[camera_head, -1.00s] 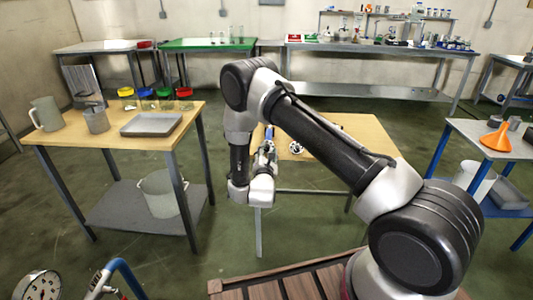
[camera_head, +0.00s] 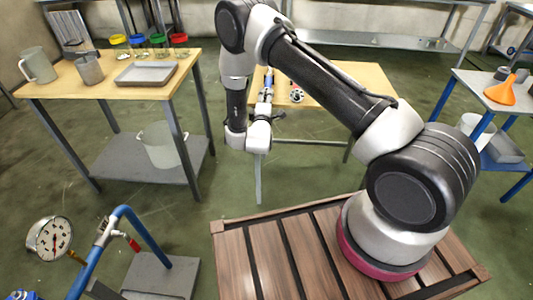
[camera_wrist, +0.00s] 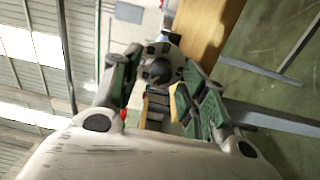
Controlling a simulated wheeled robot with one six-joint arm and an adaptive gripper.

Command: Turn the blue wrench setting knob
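My gripper (camera_head: 265,103) reaches over the small wooden table (camera_head: 345,82) in the head view. A narrow blue piece (camera_head: 267,82) shows at its far end; it may be the blue wrench, but it is too small to make out, and no setting knob can be made out. In the wrist view my gripper's green-padded fingers (camera_wrist: 163,65) stand apart.
A small pale and dark item (camera_head: 297,93) lies on the wooden table. At lower left are a pressure gauge (camera_head: 50,240) and a blue pipe stand (camera_head: 148,240) with a red-handled valve. A left table holds jars and a grey tray (camera_head: 146,74). An orange funnel (camera_head: 501,91) stands at right.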

